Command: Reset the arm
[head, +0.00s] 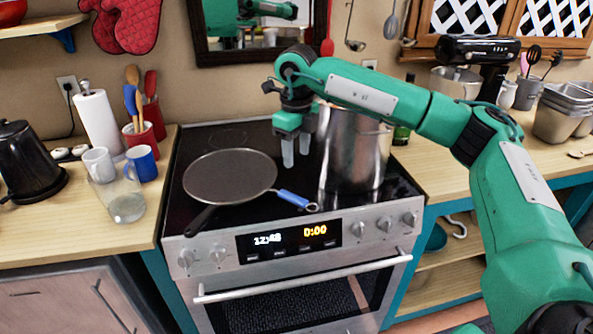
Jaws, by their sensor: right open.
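My right arm (440,118) comes in from the right and reaches over the stove. My right gripper (296,157) points down above the cooktop, between a flat dark pan and a tall steel pot. Its two pale fingers are apart with nothing between them. The pan (230,175) lies on the left of the stove (283,228) with its dark handle toward the front left. The pot (357,155) stands on the right, partly behind my arm. A blue-handled utensil (295,199) lies near the front edge, below the gripper. My left gripper is not in view.
On the left counter stand a black kettle (27,160), a paper towel roll (100,124), a blue mug (141,163), a white mug (98,164) and a clear glass (127,203). Metal containers (562,112) stand on the right counter.

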